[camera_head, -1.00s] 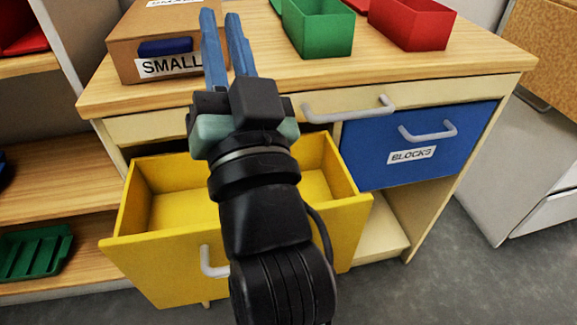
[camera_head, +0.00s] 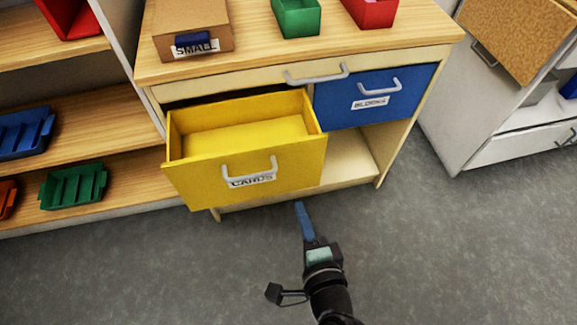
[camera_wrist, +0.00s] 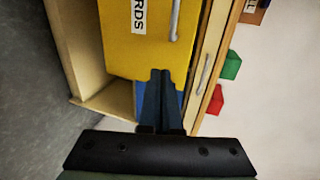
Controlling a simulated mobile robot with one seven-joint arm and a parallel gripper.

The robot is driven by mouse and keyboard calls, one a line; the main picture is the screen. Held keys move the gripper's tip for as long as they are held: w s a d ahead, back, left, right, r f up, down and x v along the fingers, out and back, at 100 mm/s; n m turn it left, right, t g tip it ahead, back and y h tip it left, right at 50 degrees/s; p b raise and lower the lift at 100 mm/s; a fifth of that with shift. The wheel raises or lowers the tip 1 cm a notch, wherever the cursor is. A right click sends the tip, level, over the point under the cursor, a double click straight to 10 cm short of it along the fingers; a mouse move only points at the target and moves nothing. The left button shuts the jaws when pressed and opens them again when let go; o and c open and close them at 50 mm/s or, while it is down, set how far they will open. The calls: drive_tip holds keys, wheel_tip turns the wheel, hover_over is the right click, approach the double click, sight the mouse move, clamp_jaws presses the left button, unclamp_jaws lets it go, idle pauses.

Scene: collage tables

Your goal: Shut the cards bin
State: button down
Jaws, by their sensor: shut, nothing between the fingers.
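The cards bin is a yellow drawer (camera_head: 215,178) with a white handle and a "CARDS" label on its front. In the head view it stands pulled out of the left side of the wooden cabinet, its inside visible from above. In the wrist view the yellow front (camera_wrist: 140,55) fills the upper middle, turned sideways. My gripper (camera_head: 301,206) is shut and empty, in front of the cabinet and to the lower right of the bin's front. In the wrist view its blue fingertips (camera_wrist: 160,74) are together and overlap the bin front's lower edge; I cannot tell whether they touch.
A blue "BLOCKS" bin (camera_head: 350,105) sits closed at the right. On the cabinet top are a cardboard box (camera_head: 190,18), a green bin (camera_head: 298,20) and a red bin (camera_head: 370,12). A shelf (camera_head: 115,140) stands at left. The grey floor (camera_head: 130,270) in front is clear.

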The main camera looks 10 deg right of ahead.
sight(284, 159)
drive_tip(key=x, duration=0.8)
drive_tip(key=r+x, duration=0.1)
drive_tip(key=x, duration=0.3)
drive_tip(key=shift+w+b, duration=0.35)
drive_tip(key=shift+w, duration=0.35)
drive_tip(key=shift+w, duration=0.1)
